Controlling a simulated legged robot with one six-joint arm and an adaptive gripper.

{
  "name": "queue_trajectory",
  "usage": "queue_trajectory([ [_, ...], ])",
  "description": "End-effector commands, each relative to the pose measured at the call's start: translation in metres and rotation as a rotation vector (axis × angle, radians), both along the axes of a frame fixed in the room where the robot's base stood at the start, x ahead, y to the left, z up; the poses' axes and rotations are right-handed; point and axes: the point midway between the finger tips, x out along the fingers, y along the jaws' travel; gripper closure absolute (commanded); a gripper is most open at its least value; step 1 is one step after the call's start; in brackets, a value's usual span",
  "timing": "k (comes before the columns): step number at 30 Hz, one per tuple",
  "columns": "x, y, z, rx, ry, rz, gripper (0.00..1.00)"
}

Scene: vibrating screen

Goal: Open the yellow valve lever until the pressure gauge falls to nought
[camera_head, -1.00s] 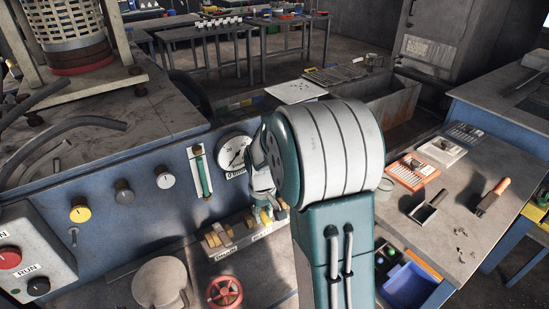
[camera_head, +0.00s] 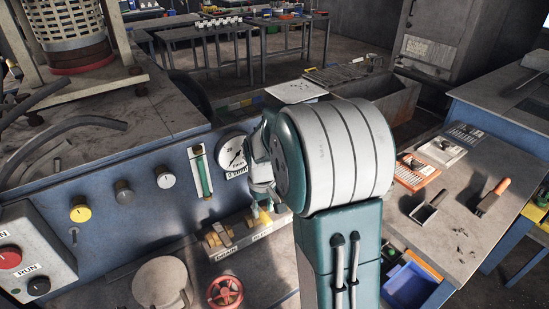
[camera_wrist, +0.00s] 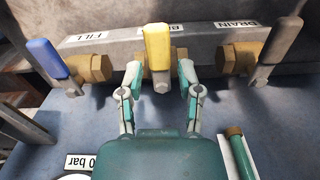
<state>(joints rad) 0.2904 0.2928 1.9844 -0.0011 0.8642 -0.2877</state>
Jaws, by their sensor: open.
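The yellow valve lever (camera_wrist: 158,45) stands in the middle of the wrist view, on a brass valve of the pipe block. My gripper (camera_wrist: 160,78) is open, with one teal and white finger on each side of the lever. I cannot tell whether either finger touches it. In the head view my arm hides most of the gripper and the yellow lever. The round white pressure gauge (camera_head: 231,152) is on the blue panel, partly behind my wrist. Its needle is off to one side, but the reading is too small to tell.
A blue lever (camera_wrist: 47,58) on the FILL valve and a grey lever (camera_wrist: 279,45) on the DRAIN valve flank the yellow one. A red handwheel (camera_head: 225,293) is below. The panel also has knobs and a green sight tube (camera_head: 201,172). A tool bench (camera_head: 465,235) stands right.

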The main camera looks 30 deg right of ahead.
Motion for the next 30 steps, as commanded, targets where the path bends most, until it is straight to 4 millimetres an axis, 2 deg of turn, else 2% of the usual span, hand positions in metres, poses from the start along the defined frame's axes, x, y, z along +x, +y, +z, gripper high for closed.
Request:
queue_trajectory([
  [15, 0.000, 0.000, 0.034, 0.000, -0.001, 0.000, 0.54],
  [23, 0.000, 0.000, 0.036, 0.000, 0.000, 0.000, 0.54],
  [24, 0.000, 0.000, 0.036, 0.000, 0.000, 0.000, 0.45],
  [25, 0.000, 0.000, 0.036, 0.000, 0.000, 0.000, 0.32],
  [30, 0.000, 0.000, 0.036, 0.000, 0.000, 0.000, 0.31],
])
